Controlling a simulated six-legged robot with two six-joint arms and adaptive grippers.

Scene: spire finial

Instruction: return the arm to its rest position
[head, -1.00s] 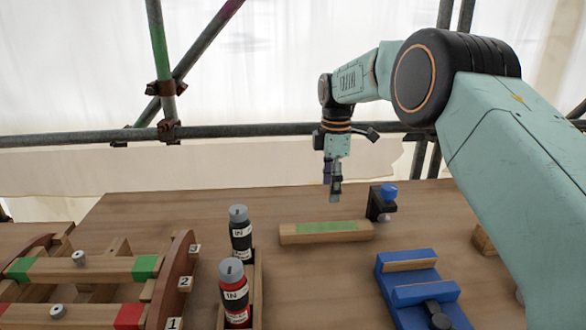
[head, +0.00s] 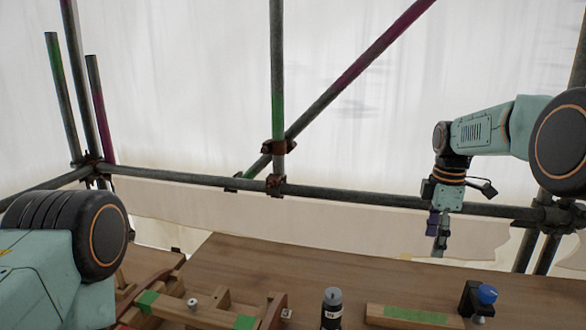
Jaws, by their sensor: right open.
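My right arm comes in from the right edge in the head view. Its gripper (head: 438,243) points down, open, with nothing seen between its fingers. It hangs above the far part of the wooden table (head: 290,268), behind the wooden bar with a green strip (head: 415,316). My left arm shows at the lower left, with only its links and a round black joint in view. The left gripper is out of the picture.
A black clamp with a blue knob (head: 486,294) stands right of the bar. A grey-capped bottle (head: 332,308) stands left of it. A wooden rack with green marks (head: 190,304) is at lower left. Scaffold tubes (head: 330,193) and white sheeting stand behind the table.

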